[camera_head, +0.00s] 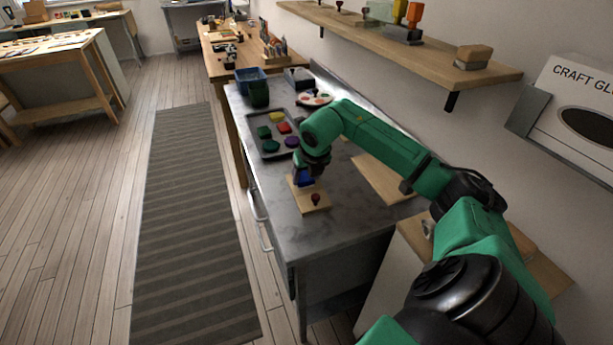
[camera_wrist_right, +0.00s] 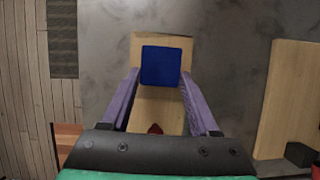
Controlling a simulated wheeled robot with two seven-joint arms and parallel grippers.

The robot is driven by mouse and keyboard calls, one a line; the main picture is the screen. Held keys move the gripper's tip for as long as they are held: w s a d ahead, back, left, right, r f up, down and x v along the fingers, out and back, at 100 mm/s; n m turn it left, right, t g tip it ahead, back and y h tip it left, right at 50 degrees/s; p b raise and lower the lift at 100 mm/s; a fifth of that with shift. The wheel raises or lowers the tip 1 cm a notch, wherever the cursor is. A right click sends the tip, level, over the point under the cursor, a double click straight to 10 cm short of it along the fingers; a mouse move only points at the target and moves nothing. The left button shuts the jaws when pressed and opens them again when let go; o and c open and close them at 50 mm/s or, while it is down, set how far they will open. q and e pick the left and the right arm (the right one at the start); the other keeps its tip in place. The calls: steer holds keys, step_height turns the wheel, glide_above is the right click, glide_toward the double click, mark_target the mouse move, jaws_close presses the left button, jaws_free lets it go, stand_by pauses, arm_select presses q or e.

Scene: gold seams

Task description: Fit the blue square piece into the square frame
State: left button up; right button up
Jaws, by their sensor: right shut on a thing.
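The blue square piece (camera_head: 304,179) is between the fingers of my right gripper (camera_head: 303,172), over the far part of a small wooden board (camera_head: 311,206). In the right wrist view the blue piece (camera_wrist_right: 160,65) shows its flat square face between the two purple fingers of my right gripper (camera_wrist_right: 160,75), which is shut on it. The wooden board (camera_wrist_right: 160,38) shows around and behind the piece. The square frame cannot be made out; the piece and gripper cover that part of the board. I cannot tell whether the piece touches the board. My left gripper is not in view.
A dark red knob (camera_head: 315,198) stands on the board's near part. A larger wooden board (camera_head: 382,178) lies right of the gripper. The grey worktop (camera_head: 338,226) in front is clear.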

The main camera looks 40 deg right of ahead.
steer(key=shift+f+b, duration=0.4)
stand_by(0.5)
steer(key=o, duration=1.5)
steer(key=shift+o, duration=0.2)
steer(key=shift+r+p, duration=2.6)
steer(key=shift+r, duration=1)
steer(key=shift+f, duration=0.1)
